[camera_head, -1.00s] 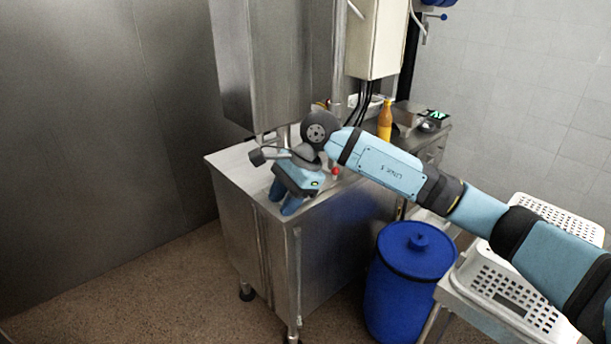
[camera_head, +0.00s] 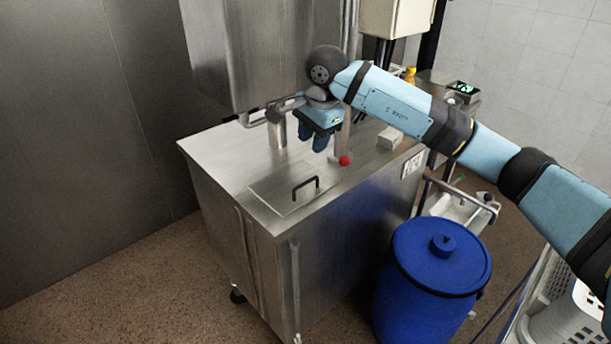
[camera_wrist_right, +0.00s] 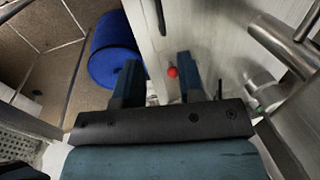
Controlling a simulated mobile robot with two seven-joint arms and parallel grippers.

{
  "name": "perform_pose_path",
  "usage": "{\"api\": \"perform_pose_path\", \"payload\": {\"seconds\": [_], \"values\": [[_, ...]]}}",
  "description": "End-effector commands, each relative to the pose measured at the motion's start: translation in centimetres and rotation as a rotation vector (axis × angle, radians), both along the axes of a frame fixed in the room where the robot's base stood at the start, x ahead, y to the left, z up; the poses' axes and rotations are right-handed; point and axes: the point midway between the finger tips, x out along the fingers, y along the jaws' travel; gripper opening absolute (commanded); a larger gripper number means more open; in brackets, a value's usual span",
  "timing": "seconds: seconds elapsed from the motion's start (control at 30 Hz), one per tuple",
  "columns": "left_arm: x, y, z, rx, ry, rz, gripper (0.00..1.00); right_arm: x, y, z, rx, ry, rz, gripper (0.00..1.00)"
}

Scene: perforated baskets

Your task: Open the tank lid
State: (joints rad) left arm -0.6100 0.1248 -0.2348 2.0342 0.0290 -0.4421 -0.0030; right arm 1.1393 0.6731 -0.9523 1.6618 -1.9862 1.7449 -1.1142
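The steel tank (camera_head: 340,225) has a flat top with a rectangular lid panel (camera_head: 262,190) near its front edge. The lid lies flat and closed. A black bar handle (camera_head: 305,187) stands on it, and also shows at the top of the right wrist view (camera_wrist_right: 161,16). My right gripper (camera_head: 313,142) is above the tank top, behind the handle and apart from it. Its two blue fingers are spread and empty in the right wrist view (camera_wrist_right: 160,78). A red knob (camera_head: 344,160) sits to the right of the lid. My left gripper is not in view.
A blue drum (camera_head: 440,262) stands right of the tank. A steel pipe (camera_head: 277,130) and a tall steel cabinet (camera_head: 235,55) are behind the gripper. A small light box (camera_head: 390,137) sits on the tank's right side. White perforated baskets (camera_head: 570,330) are at the lower right.

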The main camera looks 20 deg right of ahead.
Motion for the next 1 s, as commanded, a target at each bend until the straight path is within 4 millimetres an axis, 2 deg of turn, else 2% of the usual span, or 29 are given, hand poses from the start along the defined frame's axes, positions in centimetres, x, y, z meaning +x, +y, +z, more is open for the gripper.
{"api": "perform_pose_path", "payload": {"seconds": [0.3, 0.5, 0.7, 1.0], "values": [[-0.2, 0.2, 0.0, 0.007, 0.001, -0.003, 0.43, 1.1, 0.5, -6.5, 0.001, 0.006, -0.001, 0.36], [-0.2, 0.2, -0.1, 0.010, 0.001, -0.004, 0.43, 1.8, 0.7, -10.1, 0.002, 0.005, 0.000, 0.36], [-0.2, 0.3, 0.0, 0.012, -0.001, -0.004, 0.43, 2.2, 0.8, -12.0, 0.001, 0.003, -0.001, 0.36], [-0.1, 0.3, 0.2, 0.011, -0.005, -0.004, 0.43, 2.3, 0.8, -12.4, 0.001, 0.000, 0.000, 0.36]]}}
